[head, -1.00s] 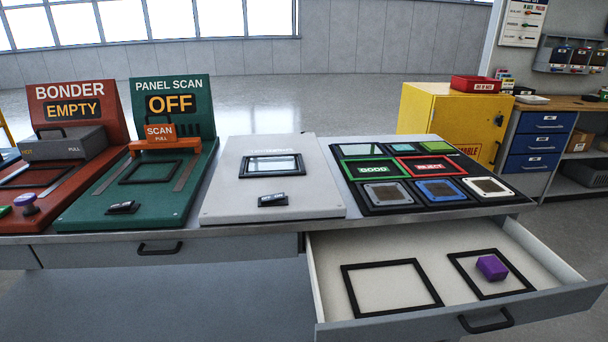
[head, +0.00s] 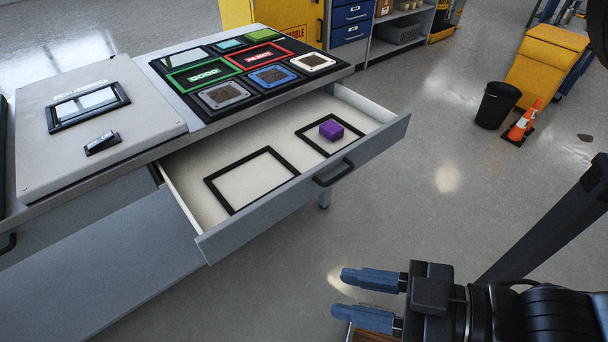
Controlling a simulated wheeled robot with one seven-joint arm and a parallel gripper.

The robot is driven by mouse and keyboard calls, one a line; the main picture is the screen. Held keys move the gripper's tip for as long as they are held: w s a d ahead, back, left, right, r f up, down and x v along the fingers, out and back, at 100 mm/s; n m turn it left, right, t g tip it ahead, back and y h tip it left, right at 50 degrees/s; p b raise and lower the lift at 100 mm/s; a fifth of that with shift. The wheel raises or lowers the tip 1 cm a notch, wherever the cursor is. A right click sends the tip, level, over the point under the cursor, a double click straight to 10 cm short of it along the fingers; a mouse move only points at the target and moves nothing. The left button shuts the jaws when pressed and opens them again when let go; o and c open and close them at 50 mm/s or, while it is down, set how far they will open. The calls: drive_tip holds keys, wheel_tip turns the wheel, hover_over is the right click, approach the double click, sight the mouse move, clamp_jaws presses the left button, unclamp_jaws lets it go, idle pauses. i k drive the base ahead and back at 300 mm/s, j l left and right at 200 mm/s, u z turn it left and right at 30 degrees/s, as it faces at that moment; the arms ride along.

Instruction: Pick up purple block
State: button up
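The purple block (head: 331,129) lies in the open drawer (head: 237,180), inside the smaller black frame (head: 348,143) at the drawer's right end. My gripper (head: 368,300) is at the lower right of the head view, in front of the drawer and well apart from the block. Its two blue fingers are spread with a gap between them. Nothing shows between the fingers. The block is in plain view.
The drawer's front wall with its black handle (head: 334,173) stands between my gripper and the block. A larger empty black frame (head: 251,179) lies left of the block. The bench top holds a grey panel (head: 150,118) and a black tray (head: 240,98). A bin (head: 497,105) and cone (head: 524,121) stand on the floor.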

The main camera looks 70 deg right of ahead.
sight(329, 130)
drive_tip(key=z, duration=1.4)
drive_tip(key=l+z, duration=0.25)
drive_tip(key=l, duration=0.4)
drive_tip(key=i, duration=0.05)
